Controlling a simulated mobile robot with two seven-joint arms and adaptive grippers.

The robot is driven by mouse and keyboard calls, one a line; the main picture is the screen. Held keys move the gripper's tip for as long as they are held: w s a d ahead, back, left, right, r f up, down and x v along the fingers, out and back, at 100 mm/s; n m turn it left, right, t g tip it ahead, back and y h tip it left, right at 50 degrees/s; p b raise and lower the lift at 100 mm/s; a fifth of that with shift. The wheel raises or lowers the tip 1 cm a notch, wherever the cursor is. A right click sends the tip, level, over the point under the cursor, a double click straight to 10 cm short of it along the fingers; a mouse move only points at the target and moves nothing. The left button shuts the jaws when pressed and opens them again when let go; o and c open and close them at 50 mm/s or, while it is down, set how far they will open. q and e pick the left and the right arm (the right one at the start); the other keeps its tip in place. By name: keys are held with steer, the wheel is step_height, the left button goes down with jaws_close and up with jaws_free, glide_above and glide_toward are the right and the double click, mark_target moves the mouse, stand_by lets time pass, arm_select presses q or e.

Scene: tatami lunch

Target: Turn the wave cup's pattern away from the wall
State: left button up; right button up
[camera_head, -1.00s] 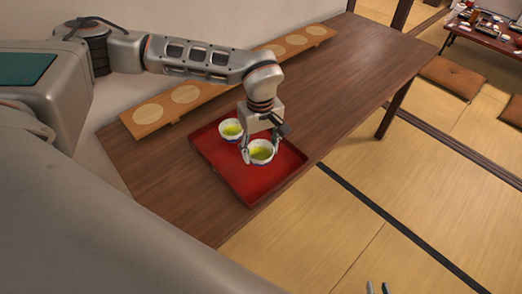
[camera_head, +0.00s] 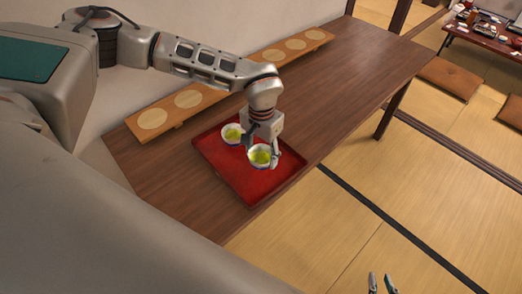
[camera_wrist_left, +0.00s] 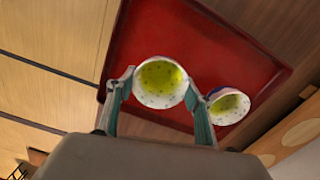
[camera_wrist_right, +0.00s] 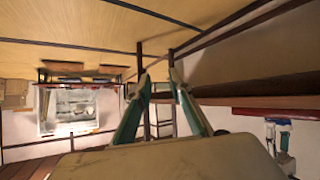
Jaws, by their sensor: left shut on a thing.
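Two white cups with green tea stand on the red tray (camera_head: 232,176). My left gripper (camera_head: 262,154) is shut on the front cup (camera_head: 261,161), one finger on each side of it. In the left wrist view this cup (camera_wrist_left: 160,83) sits between the fingertips, its inside dotted. The back cup (camera_head: 231,134) stands close by, nearer the wall, and also shows in the left wrist view (camera_wrist_left: 229,106). The outer patterns are too small or hidden to tell which is the wave cup. My right gripper (camera_head: 378,284) is open and empty, off the table over the tatami.
The tray lies on a long brown table (camera_head: 345,75) along the wall. A wooden board (camera_head: 222,92) with round pale spots lies at the wall side, behind the tray. The table's right part is clear. A floor cushion (camera_head: 449,79) lies beyond the table.

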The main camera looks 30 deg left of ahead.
arm_select(q)
steer(key=m+p, duration=0.3)
steer(key=m, duration=0.2)
steer(key=shift+r, duration=0.2)
steer(key=shift+d+m+p, duration=0.1)
steer(key=shift+m+p, duration=0.2)
steer(key=shift+m, duration=0.2)
steer(key=shift+f+m+p, duration=0.25)
steer(key=shift+m+p, duration=0.25)
steer(key=shift+p, duration=0.25)
steer(key=shift+f, duration=0.5)
steer(key=shift+f+b, duration=0.2)
steer(key=shift+b, duration=0.15)
arm_select(e)
steer(key=r, duration=0.1)
steer(key=s+d+r, duration=0.1)
steer(key=shift+d+r+h, duration=0.15)
steer(key=shift+r+h, duration=0.15)
steer(key=shift+w+d, duration=0.1)
